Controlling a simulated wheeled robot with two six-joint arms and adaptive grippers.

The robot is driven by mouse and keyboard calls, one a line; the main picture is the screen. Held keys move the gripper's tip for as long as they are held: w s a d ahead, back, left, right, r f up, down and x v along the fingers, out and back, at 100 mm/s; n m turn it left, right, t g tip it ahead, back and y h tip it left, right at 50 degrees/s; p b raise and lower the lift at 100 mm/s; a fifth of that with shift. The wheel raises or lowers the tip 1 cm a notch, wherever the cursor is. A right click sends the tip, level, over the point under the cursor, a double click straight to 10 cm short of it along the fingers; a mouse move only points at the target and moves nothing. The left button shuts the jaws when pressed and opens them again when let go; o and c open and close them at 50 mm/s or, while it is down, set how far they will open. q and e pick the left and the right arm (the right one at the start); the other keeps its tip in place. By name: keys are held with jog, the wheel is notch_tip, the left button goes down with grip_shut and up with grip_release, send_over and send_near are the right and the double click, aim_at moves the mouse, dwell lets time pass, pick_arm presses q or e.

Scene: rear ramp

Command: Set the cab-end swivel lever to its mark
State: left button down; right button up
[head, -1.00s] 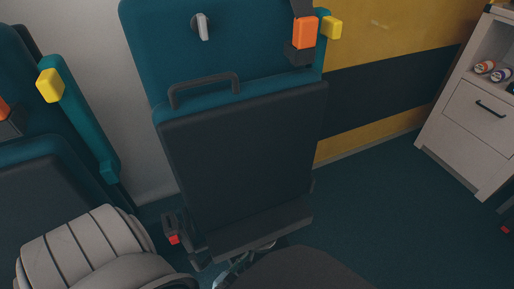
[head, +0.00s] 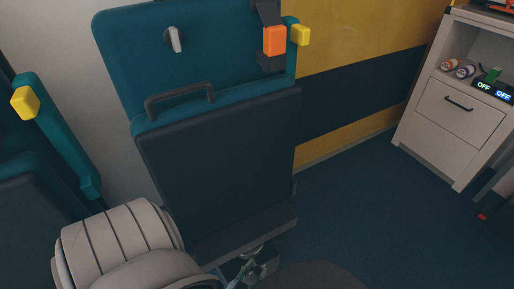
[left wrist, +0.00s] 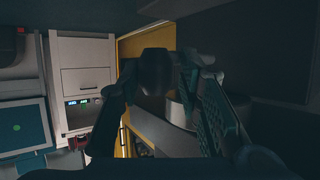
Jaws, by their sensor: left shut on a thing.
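My left gripper (head: 252,266) is low at the front of the middle seat (head: 220,160), just below its folded dark cushion and partly hidden by it. In the left wrist view its fingers (left wrist: 165,75) close around a dark rounded grip (left wrist: 155,72). This looks like the end of the swivel lever, but its shaft and the mark are not distinguishable. In the head view the lever is hidden by the seat and my arm. The right gripper does not show in either view.
My pale left arm covers the seat's lower left side. Another seat (head: 60,130) stands at the left. A white cabinet (head: 450,125) with a drawer and a lit OFF panel (head: 493,91) stands at the right. Open floor (head: 365,205) lies between.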

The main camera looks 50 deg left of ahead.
pick_arm(q)
jog(key=shift+w+r, duration=0.3)
jog(key=shift+w, duration=0.45)
jog(key=c, duration=1.6)
grip_release()
jog(key=o, duration=0.3)
jog(key=shift+w, duration=0.1)
jog(key=shift+w+f, duration=0.15)
jog(key=shift+f, duration=0.05)
